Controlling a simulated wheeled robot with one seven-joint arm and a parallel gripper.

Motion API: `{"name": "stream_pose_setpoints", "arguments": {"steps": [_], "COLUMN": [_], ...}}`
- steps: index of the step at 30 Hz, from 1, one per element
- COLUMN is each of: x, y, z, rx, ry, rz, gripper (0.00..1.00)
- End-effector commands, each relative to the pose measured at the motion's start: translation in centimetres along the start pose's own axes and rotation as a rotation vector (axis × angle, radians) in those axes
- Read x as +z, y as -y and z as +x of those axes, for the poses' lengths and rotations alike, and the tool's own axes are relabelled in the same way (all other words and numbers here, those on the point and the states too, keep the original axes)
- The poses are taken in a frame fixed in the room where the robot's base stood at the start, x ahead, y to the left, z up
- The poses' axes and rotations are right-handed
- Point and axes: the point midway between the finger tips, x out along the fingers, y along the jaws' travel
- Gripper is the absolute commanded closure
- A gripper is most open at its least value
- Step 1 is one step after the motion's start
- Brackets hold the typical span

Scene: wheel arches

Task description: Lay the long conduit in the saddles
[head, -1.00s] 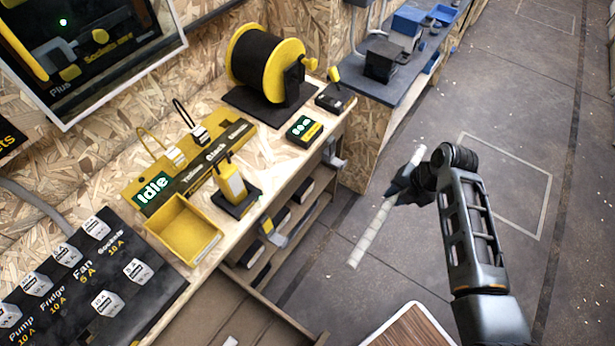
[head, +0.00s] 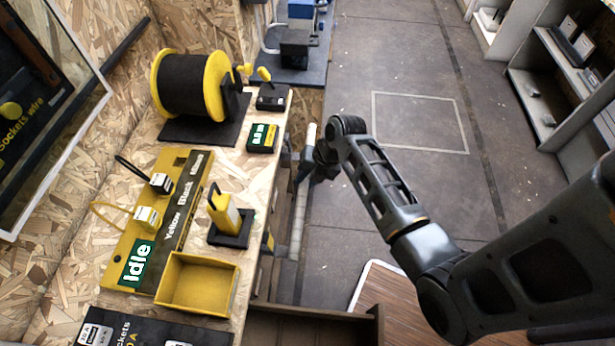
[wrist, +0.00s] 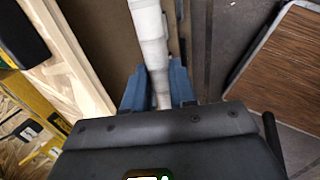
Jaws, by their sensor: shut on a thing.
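The long conduit (head: 297,232) is a pale, whitish tube. In the head view it runs nearly up and down the picture beside the bench's right edge, partly hidden by my gripper. My gripper (head: 312,166) is shut on it near its upper part in that view. In the wrist view the conduit (wrist: 150,38) passes between the blue fingers of my gripper (wrist: 157,82) and runs out of the top of the picture. I cannot make out any saddles in these frames.
The wooden bench (head: 265,185) carries a black cable reel (head: 190,88) with yellow flanges, a yellow bin (head: 198,282) and a yellow tool on a black stand (head: 228,215). A brown slatted board (head: 390,300) lies at the lower middle. Open floor (head: 400,60) lies beyond; shelves (head: 565,80) stand right.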

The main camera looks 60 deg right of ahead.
Motion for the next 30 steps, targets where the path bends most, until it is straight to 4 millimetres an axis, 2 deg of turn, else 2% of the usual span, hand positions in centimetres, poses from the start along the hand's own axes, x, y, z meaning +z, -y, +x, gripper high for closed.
{"name": "stream_pose_setpoints", "arguments": {"steps": [3, 15, 21, 30], "x": [0.0, 0.0, 0.0, 0.0], "y": [0.0, -1.1, -1.7, -1.8], "z": [1.6, 5.6, 6.5, 6.5], "rx": [0.000, -0.001, -0.001, -0.001], "ry": [-0.001, 0.000, 0.000, 0.000], "rz": [-0.001, -0.002, -0.001, 0.000], "gripper": [1.00, 1.00, 1.00, 1.00]}}
